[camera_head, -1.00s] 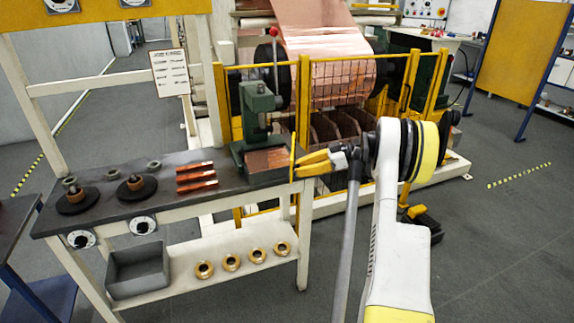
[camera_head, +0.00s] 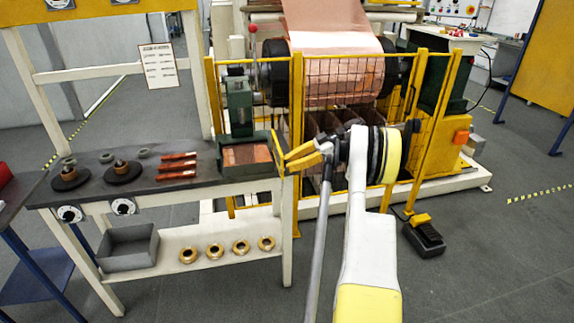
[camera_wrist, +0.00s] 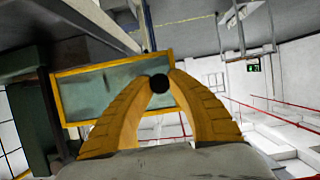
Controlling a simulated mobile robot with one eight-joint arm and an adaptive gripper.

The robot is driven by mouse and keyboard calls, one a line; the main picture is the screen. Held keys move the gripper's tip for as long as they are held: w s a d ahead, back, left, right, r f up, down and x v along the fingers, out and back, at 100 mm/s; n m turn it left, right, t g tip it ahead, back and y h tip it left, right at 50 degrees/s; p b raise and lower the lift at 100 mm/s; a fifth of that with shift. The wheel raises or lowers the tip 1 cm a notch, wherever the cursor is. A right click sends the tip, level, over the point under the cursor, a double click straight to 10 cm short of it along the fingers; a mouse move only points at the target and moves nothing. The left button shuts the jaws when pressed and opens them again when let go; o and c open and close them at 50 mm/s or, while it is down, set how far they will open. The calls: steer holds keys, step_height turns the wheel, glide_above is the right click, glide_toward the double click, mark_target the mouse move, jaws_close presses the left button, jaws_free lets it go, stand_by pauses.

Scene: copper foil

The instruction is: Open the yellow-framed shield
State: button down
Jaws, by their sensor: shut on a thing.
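The yellow-framed shield (camera_head: 279,150) stands at the right end of the bench, beside the green press (camera_head: 240,106), and is seen at a steep angle in the head view. In the wrist view the shield (camera_wrist: 85,93) is a greenish see-through pane in a yellow frame, behind my fingers. My gripper (camera_head: 287,160) is at the shield's near side. In the wrist view my gripper (camera_wrist: 159,84) has its yellow fingertips closed around a round black knob (camera_wrist: 159,83) in front of the frame. The shield's hinge side is not clear.
The bench (camera_head: 215,178) carries copper bars (camera_head: 176,166) and black discs (camera_head: 118,176). A yellow mesh guard (camera_head: 343,78) stands behind my arm, before the copper foil machine. A foot pedal (camera_head: 425,236) lies on the floor at right. Open floor lies to the right.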

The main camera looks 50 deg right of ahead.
steer(key=shift+w+r, duration=0.1)
steer(key=c, duration=1.2)
jaws_free()
steer(key=v, duration=0.7)
steer(key=shift+d+r, duration=0.1)
steer(key=shift+d, duration=0.1)
